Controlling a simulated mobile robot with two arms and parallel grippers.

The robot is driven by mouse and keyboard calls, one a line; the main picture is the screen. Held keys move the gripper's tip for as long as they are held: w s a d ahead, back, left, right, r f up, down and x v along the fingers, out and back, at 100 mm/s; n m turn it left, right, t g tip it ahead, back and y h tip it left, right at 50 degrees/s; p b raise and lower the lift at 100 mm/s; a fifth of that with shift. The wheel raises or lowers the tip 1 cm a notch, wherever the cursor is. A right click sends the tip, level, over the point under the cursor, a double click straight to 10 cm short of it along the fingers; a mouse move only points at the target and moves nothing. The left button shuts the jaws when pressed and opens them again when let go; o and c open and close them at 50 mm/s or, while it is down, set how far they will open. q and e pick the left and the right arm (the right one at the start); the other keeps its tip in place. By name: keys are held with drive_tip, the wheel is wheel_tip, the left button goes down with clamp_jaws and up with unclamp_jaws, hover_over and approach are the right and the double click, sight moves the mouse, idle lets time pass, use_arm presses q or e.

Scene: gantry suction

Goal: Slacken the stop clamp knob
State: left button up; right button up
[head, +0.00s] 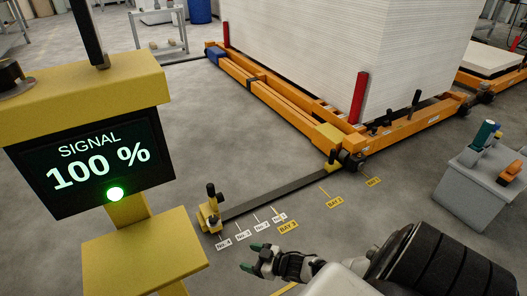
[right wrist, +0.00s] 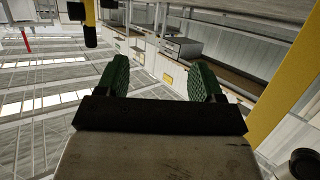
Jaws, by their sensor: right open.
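A small yellow stop clamp (head: 208,218) sits at the near end of the dark floor rail (head: 280,195). A dark upright knob or handle (head: 211,190) stands on top of it; its details are too small to tell. My right gripper (head: 254,258) is below and to the right of the clamp in the head view, apart from it. Its green fingers are open, with nothing held between them in the right wrist view (right wrist: 160,80). My left gripper is not in view.
A yellow stand with a screen (head: 100,165) reading "SIGNAL 100 %" and a green light fills the left. White and yellow bay labels (head: 288,227) line the rail. An orange frame (head: 290,105) holds a large white stack (head: 340,45). A grey box (head: 475,190) stands right.

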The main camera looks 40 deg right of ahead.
drive_tip(key=s+a+r+m+g+h+p, duration=0.1)
drive_tip(key=s+r+g+h+p, duration=0.1)
drive_tip(key=s+p, duration=0.4)
drive_tip(key=r+p, duration=0.1)
drive_tip(key=p, duration=0.3)
drive_tip(key=shift+s+r+g+h+p, duration=0.15)
drive_tip(key=shift+r+g+h+p, duration=0.15)
drive_tip(key=shift+r+p, duration=0.05)
drive_tip(key=shift+a, duration=0.1)
